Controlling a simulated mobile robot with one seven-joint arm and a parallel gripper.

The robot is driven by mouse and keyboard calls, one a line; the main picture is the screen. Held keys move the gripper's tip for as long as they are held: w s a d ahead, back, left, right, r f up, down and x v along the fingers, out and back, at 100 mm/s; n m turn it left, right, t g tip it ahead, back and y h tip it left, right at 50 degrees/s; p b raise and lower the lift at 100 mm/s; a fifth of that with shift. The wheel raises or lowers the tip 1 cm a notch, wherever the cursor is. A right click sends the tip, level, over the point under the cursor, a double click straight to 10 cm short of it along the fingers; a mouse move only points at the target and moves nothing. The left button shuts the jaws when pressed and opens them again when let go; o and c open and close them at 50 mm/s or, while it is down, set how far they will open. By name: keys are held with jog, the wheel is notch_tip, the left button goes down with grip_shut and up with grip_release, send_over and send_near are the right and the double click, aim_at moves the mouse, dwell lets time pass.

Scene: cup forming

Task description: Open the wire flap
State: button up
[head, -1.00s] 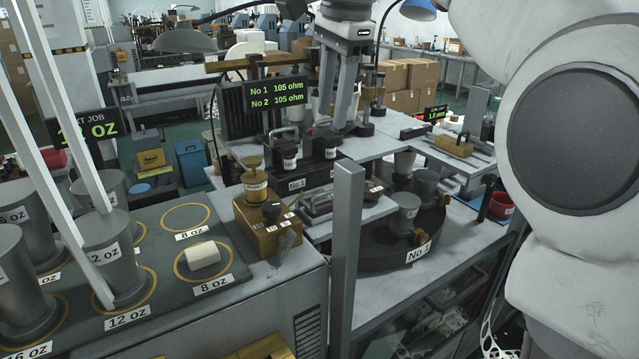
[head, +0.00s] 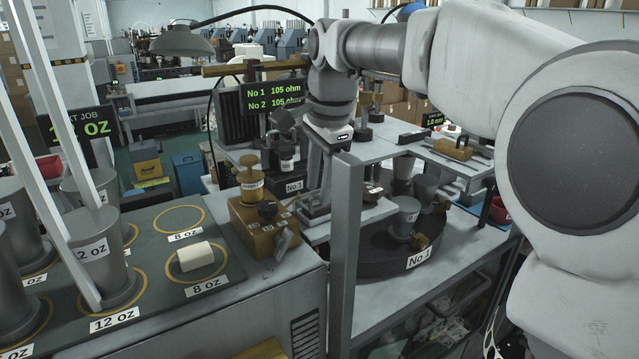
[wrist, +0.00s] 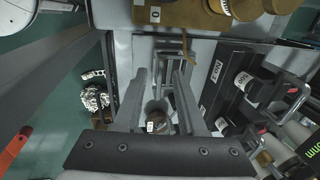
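My gripper (wrist: 159,73) shows in the wrist view with its two grey fingers apart. A thin, light metal frame (wrist: 168,52) lies just beyond and between the fingertips. It may be the wire flap, but I cannot tell for sure, nor whether the fingers touch it. In the head view my gripper (head: 315,208) points down at the low grey platform behind the grey post, right of the brass block (head: 262,228). The post and my wrist hide part of the platform. A small round item with a white label (wrist: 154,126) shows below, between the fingers.
The upright grey post (head: 345,250) stands close in front of my gripper. Black units marked No 1 (wrist: 238,88) stand to the right in the wrist view. The dark turntable (head: 385,262) with metal cups is right of the post. Cup stacks stand at left.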

jog(key=shift+c, duration=0.2)
grip_shut()
dwell(1.2)
